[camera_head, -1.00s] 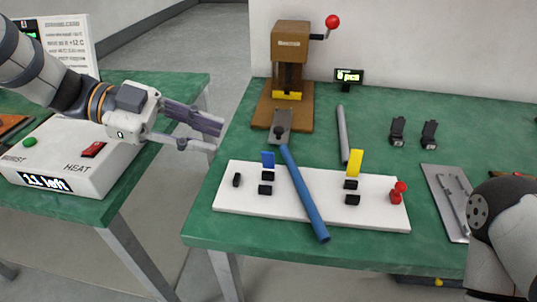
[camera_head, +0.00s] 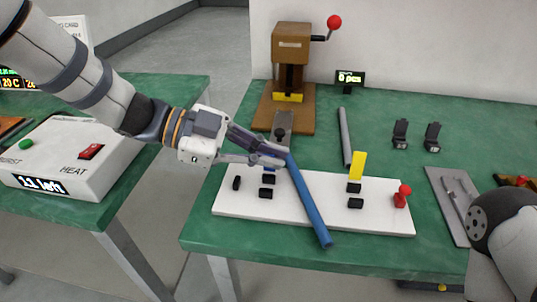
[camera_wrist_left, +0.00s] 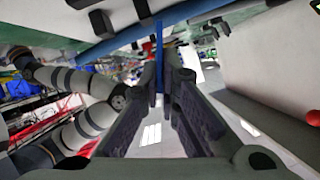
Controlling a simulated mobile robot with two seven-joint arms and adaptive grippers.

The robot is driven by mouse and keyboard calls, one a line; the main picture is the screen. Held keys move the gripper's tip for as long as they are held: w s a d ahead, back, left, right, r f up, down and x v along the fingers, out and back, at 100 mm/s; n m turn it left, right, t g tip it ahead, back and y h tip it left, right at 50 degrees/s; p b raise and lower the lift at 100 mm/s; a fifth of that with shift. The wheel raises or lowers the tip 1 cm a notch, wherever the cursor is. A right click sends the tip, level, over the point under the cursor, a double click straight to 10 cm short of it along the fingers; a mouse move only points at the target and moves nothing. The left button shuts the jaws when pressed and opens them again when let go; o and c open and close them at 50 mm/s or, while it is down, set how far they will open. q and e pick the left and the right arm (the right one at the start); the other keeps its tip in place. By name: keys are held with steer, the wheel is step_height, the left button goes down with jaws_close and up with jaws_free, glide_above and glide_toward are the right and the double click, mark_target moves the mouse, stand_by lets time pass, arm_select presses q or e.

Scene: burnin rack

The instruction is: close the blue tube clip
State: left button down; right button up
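The blue tube clip (camera_head: 269,170) is on the white board (camera_head: 230,209), left of the blue tube (camera_head: 309,202). Its upright blue flap is mostly hidden behind my left fingers in the head view. My left gripper (camera_head: 272,157) is open and reaches in from the left at the flap. In the left wrist view the blue flap (camera_wrist_left: 159,62) shows as a thin upright strip between the two fingers (camera_wrist_left: 161,85); I cannot tell if they touch it. The blue tube lies slanted across the board. My right gripper is out of view.
A yellow clip flap (camera_head: 357,166) stands upright on the board, with a red knob (camera_head: 403,194) at its right. A brown press (camera_head: 290,70) stands behind. A grey tube (camera_head: 345,137) lies on the green table (camera_head: 225,240). A gap separates this table from the left one.

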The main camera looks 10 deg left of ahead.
mark_target(266, 189)
arm_select(q)
steer(key=shift+s, duration=0.1)
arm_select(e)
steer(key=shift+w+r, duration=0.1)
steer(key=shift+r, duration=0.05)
arm_select(q)
steer(key=shift+s+m+t+p, duration=0.25)
steer(key=shift+m+t+p, duration=0.15)
steer(key=shift+p, duration=0.05)
steer(key=shift+s+m+t+p, duration=0.25)
steer(key=shift+m+t+p, duration=0.05)
steer(key=shift+m, duration=0.2)
steer(key=shift+s+f+m+t+h+p, duration=0.3)
steer(key=shift+s+f+m+t+p, duration=0.2)
steer(key=shift+m, duration=0.4)
steer(key=shift+s+f+m+t, duration=0.2)
steer(key=shift+f+m+t, duration=0.1)
steer(key=shift+m, duration=0.4)
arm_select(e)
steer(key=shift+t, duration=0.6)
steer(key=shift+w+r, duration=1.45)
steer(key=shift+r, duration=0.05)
